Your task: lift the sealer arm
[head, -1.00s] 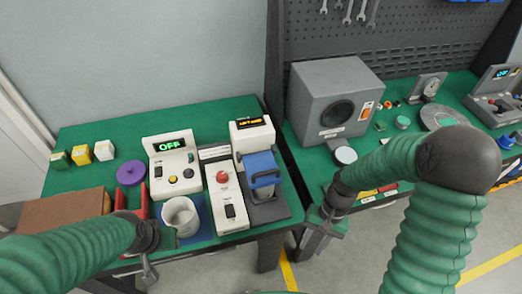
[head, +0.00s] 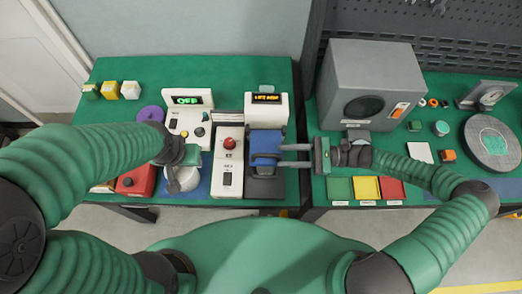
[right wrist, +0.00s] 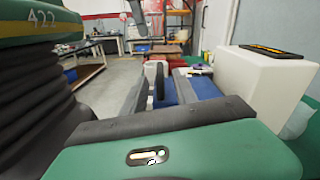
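The sealer (head: 266,110) is a white machine on the left green bench, with an orange display that seems to read "LIFT ARM". Its blue sealer arm (head: 265,143) lies low over a dark base; the arm also shows in the right wrist view (right wrist: 202,86). My right gripper (head: 281,155) reaches in from the right, its two fingers apart at the right side of the blue arm. The arm's black handle is hard to make out, so I cannot tell whether it lies between the fingers.
A white box with a red button (head: 229,160) stands left of the sealer. A grey speaker-like box (head: 370,85) and coloured trays (head: 366,188) are on the right bench.

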